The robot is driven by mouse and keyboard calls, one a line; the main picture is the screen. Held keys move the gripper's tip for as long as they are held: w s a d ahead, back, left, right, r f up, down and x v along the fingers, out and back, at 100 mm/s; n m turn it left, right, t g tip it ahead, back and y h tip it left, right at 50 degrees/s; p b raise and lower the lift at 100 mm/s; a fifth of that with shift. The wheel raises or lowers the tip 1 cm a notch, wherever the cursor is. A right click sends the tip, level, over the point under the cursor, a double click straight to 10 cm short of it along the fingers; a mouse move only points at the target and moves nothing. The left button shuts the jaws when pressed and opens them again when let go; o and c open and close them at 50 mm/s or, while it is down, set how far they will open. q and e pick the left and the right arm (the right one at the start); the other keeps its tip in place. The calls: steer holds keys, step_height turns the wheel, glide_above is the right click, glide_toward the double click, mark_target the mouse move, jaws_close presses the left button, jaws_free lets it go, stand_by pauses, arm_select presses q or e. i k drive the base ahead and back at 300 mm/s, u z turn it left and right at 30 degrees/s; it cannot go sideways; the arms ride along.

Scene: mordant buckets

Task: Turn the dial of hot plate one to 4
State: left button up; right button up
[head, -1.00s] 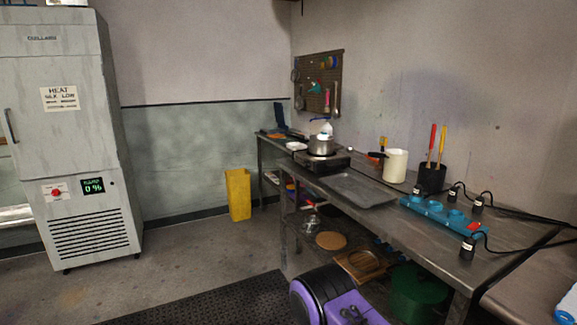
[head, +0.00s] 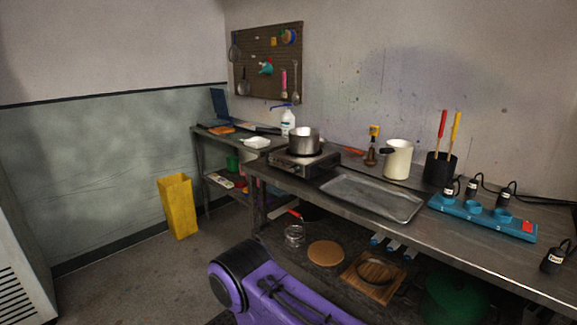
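A hot plate (head: 318,163) stands on the metal bench, behind the left end of a flat metal tray. A steel pot (head: 304,142) sits on top of it. The dial is too small to make out, and I cannot read its setting. I see only this one hot plate, and no number on it can be read. Neither of my grippers is in view.
The metal bench (head: 460,250) runs along the right wall. On it are the metal tray (head: 345,203), a white pitcher (head: 397,160), a black tool holder (head: 439,169) and a blue power strip (head: 470,212). A yellow bin (head: 177,207) stands on open floor at left.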

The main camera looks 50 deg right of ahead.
mark_target(295, 168)
steer(key=z, duration=0.55)
steer(key=i, duration=0.9)
steer(key=z, duration=0.85)
